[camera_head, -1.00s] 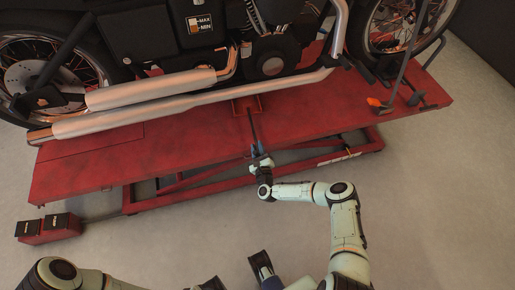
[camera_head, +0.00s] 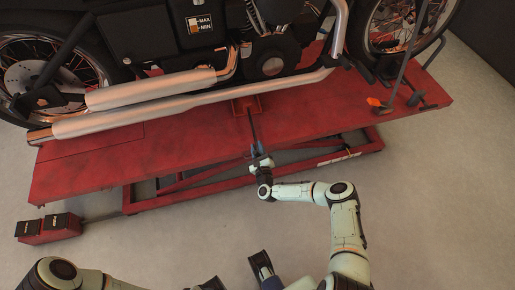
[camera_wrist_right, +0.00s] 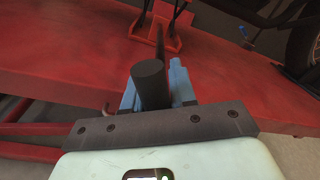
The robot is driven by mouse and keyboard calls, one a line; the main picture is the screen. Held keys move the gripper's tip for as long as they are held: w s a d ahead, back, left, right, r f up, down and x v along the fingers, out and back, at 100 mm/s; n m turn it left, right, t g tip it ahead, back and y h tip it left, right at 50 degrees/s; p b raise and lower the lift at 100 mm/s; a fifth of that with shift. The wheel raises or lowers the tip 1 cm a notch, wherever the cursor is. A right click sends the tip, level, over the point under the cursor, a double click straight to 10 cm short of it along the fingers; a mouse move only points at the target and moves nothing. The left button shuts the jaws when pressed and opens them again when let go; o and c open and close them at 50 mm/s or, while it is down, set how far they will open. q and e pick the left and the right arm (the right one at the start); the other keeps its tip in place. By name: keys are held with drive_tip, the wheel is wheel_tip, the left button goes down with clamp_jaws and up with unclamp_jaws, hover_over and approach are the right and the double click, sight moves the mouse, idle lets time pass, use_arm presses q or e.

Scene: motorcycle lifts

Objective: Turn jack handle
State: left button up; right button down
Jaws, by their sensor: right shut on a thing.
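The jack handle (camera_head: 251,125) is a thin dark bar that runs from a red bracket on the lift platform toward the front edge. My right gripper (camera_head: 257,152) is at the handle's near end, at the platform's front edge, and is shut on it. In the right wrist view the handle's black cylindrical end (camera_wrist_right: 150,84) stands between the blue fingers of my right gripper (camera_wrist_right: 158,85), and the thin bar runs away behind it to the red bracket (camera_wrist_right: 158,32).
The red motorcycle lift (camera_head: 95,165) carries a motorcycle with long chrome exhaust pipes (camera_head: 150,110) close above the handle. A red pedal box (camera_head: 48,228) lies on the floor at left. An upright lever with an orange part (camera_head: 376,101) stands at right. The floor in front is clear.

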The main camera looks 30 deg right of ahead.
drive_tip(key=c, duration=0.6)
unclamp_jaws()
drive_tip(key=p+v, duration=0.1)
drive_tip(key=v, duration=1.2)
drive_tip(key=shift+s, duration=0.2)
